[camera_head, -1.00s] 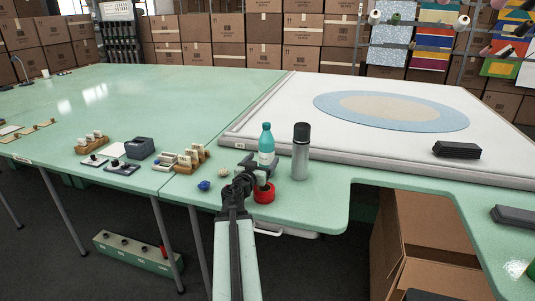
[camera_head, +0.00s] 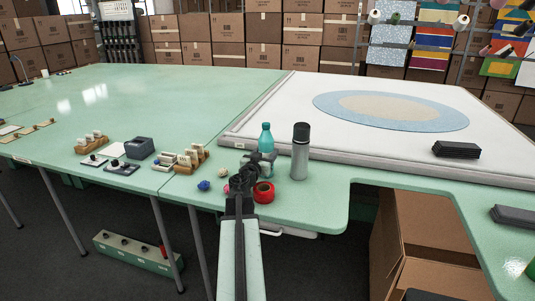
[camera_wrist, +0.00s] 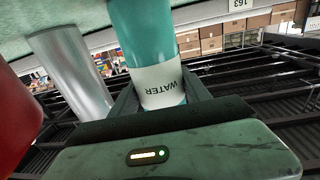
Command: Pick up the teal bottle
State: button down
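The teal bottle (camera_head: 266,138) stands upright on the green table near its front edge, left of a grey flask. My gripper (camera_head: 262,164) is low at the bottle's front, hiding its lower part in the head view. In the wrist view the bottle (camera_wrist: 148,35) appears upside down, with its white WATER label (camera_wrist: 160,84) between my two fingers. The fingers (camera_wrist: 160,88) look open, one on each side of the bottle. Contact between fingers and bottle cannot be made out.
The grey flask (camera_head: 300,152) stands close at the right. A red ring-shaped item (camera_head: 264,192) sits by my gripper, with a pink item (camera_head: 227,188) and a blue item (camera_head: 203,185) to its left. Behind is the white frame edge (camera_head: 330,158).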

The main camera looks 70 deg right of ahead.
aim_at(265, 130)
notch_tip(265, 130, up, 10)
jog(key=p, duration=1)
jog(key=shift+r, duration=0.15)
